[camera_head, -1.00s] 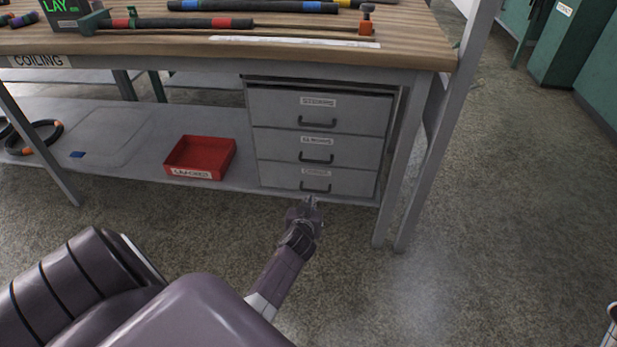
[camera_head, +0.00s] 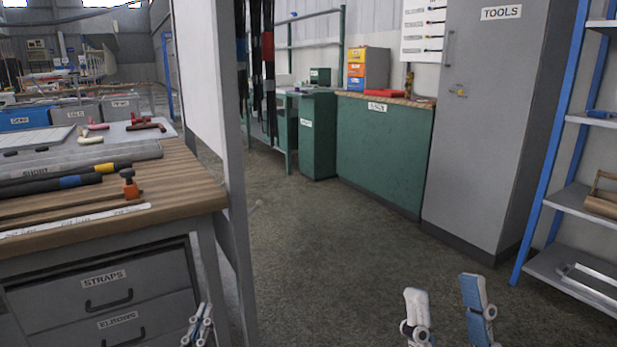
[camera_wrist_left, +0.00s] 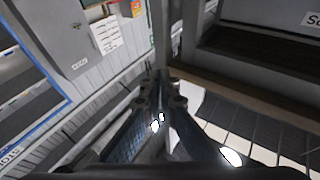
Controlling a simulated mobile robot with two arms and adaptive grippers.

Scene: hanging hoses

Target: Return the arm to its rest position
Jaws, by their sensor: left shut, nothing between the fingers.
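My left gripper (camera_head: 198,325) is at the bottom edge of the head view, in front of the drawer unit's right side. Its fingers are together and hold nothing. In the left wrist view its fingers (camera_wrist_left: 163,100) meet near the middle with nothing between them. My right gripper (camera_head: 447,310) is at the bottom right of the head view. Its two blue and white fingers stand apart with bare floor between them. The arms behind both grippers are out of the head view.
A wooden-topped workbench (camera_head: 190,184) with a closed straps drawer (camera_head: 60,298) stands at left, beside a grey upright post (camera_head: 215,150). Dark hoses (camera_head: 262,60) hang behind it. A grey tools cabinet (camera_head: 475,140) and blue-framed shelf (camera_head: 553,150) stand at right. The middle floor is clear.

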